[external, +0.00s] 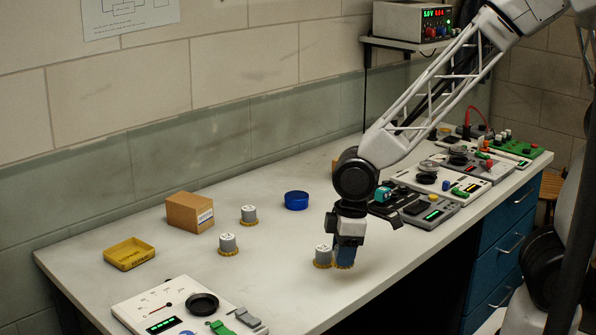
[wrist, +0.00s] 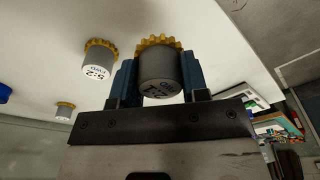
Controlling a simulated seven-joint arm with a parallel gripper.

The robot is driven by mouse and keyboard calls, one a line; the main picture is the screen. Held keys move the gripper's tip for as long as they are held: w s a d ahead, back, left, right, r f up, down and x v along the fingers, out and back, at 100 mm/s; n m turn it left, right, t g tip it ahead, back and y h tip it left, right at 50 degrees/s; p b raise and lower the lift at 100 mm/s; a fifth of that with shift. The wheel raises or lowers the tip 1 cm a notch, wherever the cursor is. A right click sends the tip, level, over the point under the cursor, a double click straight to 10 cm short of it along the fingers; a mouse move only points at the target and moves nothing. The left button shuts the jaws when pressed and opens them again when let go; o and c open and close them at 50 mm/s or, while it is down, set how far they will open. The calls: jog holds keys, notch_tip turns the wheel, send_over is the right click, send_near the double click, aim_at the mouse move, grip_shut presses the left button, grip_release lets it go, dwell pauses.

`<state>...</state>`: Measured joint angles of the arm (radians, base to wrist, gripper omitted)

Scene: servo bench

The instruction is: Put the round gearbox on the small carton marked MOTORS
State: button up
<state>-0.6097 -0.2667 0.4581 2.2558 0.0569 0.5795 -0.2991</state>
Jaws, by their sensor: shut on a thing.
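My gripper (external: 346,252) points down over the front middle of the bench, its blue fingers shut on a grey round gearbox with a yellow toothed rim (external: 344,265). In the wrist view the held gearbox (wrist: 160,72) sits between both fingers; its top print is only partly readable. I cannot tell whether it touches the bench. A similar gearbox (external: 323,256) stands just left of it. Two more, a nearer one (external: 228,244) and a farther one (external: 249,215), stand farther left. The small brown carton (external: 184,212) stands at the back left; its white label is too small to read.
A yellow tray (external: 129,254) lies left of the carton. A blue round dish (external: 296,200) lies behind my gripper. A panel with a meter (external: 160,303) lies front left, and several instrument panels (external: 432,212) fill the right. Bench between gripper and carton holds the standing gearboxes.

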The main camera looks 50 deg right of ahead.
jog(key=w+d+r+m, duration=0.3)
jog(key=w+d+m, duration=0.5)
jog(key=w+d, duration=1.1)
jog(key=w+d+r+m, duration=0.1)
jog(key=w+d+m, duration=0.1)
jog(key=d, duration=1.1)
jog(key=w+d+r+m+h, duration=0.1)
jog(key=d+m, duration=0.4)
jog(key=d, duration=0.8)
jog(key=shift+w+d+r+h, duration=0.3)
jog(key=shift+w+d+r, duration=0.15)
jog(key=shift+w, duration=0.3)
jog(key=w+d, duration=0.1)
jog(key=w, duration=0.4)
jog(key=w+d+f, duration=0.1)
jog(key=w, duration=0.4)
jog(key=w+d, duration=0.2)
jog(key=w, duration=0.3)
jog(key=shift+w+f, duration=0.2)
jog(key=shift+f, duration=0.05)
jog(key=shift+f, duration=1.75)
jog(key=shift+f, duration=0.15)
